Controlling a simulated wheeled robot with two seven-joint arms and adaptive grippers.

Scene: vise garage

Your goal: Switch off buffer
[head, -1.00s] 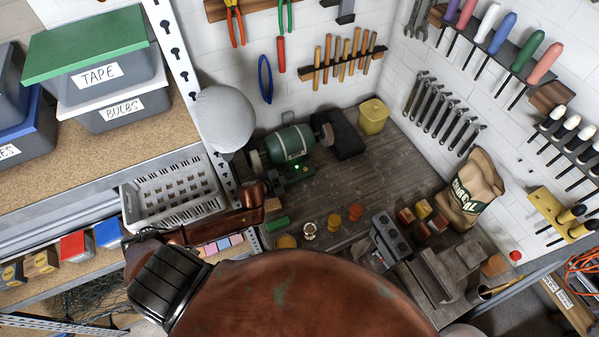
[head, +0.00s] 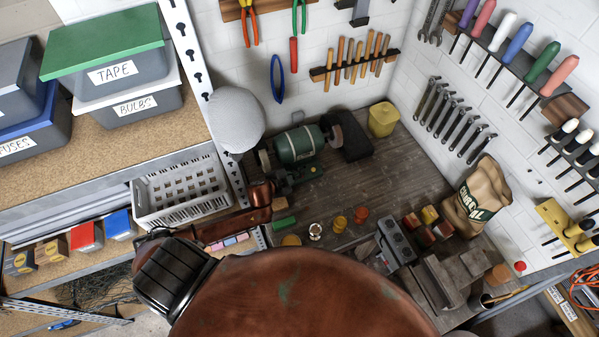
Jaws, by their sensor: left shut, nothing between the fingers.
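The buffer (head: 297,145) is a green bench machine with a wheel at each end. It stands on the dark wooden workbench against the back wall. Its base with the switch area (head: 314,170) faces me, and I see no bright green light on it now. My left arm comes in from the left, and my left gripper (head: 271,190) is at the front left of the buffer's base, shut and empty. I cannot tell whether it touches the base. My right gripper is not in view.
A grey round thing (head: 236,119) stands left of the buffer. A white basket (head: 181,192) is on the left shelf. A yellow canister (head: 382,119) stands behind. Bare bench lies right of the buffer.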

